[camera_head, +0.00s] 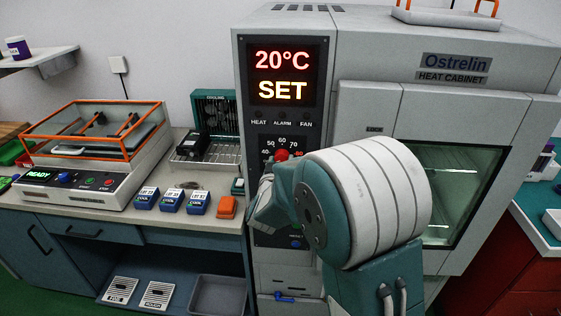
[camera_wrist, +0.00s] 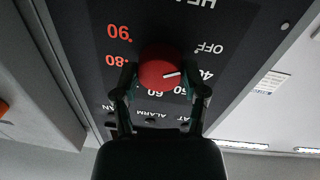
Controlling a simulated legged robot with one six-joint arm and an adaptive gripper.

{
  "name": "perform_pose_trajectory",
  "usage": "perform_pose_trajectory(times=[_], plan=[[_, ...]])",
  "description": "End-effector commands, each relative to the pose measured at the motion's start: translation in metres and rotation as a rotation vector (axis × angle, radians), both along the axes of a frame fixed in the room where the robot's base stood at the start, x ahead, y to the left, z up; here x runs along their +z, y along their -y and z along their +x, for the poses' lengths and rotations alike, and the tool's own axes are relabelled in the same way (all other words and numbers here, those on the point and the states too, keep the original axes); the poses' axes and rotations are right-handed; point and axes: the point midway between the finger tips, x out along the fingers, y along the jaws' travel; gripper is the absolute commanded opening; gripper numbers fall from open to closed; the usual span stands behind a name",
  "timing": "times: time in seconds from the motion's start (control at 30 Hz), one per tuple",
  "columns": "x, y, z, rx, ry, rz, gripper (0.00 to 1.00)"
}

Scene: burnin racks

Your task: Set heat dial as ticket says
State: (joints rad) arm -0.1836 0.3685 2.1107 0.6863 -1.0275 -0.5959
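The red heat dial (camera_head: 281,155) is on the dark panel of the heat cabinet (camera_head: 490,112). In the wrist view the dial (camera_wrist: 160,68) appears upside down, its white pointer line towards the 40 mark. My gripper (camera_wrist: 160,74) has a fingertip against each side of the dial and looks shut on it. The display (camera_head: 282,75) reads 20°C and SET. The ticket is not identifiable; small labelled blue blocks (camera_head: 172,200) stand on the bench.
An orange-framed machine (camera_head: 85,190) showing READY stands on the left bench. The cabinet's glass door (camera_head: 465,185) is right of my arm. A grey bin (camera_head: 218,296) is below the bench.

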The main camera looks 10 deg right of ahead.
Motion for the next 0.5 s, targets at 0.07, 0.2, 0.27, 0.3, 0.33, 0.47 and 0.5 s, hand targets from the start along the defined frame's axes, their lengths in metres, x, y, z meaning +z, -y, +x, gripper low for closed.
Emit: perform_pose_trajectory(times=[0.07, 0.2, 0.27, 0.3, 0.33, 0.47, 0.5], plan=[[-0.0002, -0.0012, 0.0008, 0.004, -0.001, -0.001, 0.09], [-0.0002, -0.0013, 0.0008, 0.004, 0.002, 0.006, 0.09], [-0.0002, -0.0012, 0.0009, 0.004, 0.004, 0.015, 0.09], [-0.0001, -0.0012, 0.0009, 0.004, 0.007, 0.024, 0.09], [-0.0001, -0.0012, 0.0009, 0.005, 0.011, 0.033, 0.09], [0.0003, -0.0014, 0.001, 0.005, 0.03, 0.091, 0.09], [0.0004, -0.0014, 0.0011, 0.004, 0.038, 0.114, 0.09]])
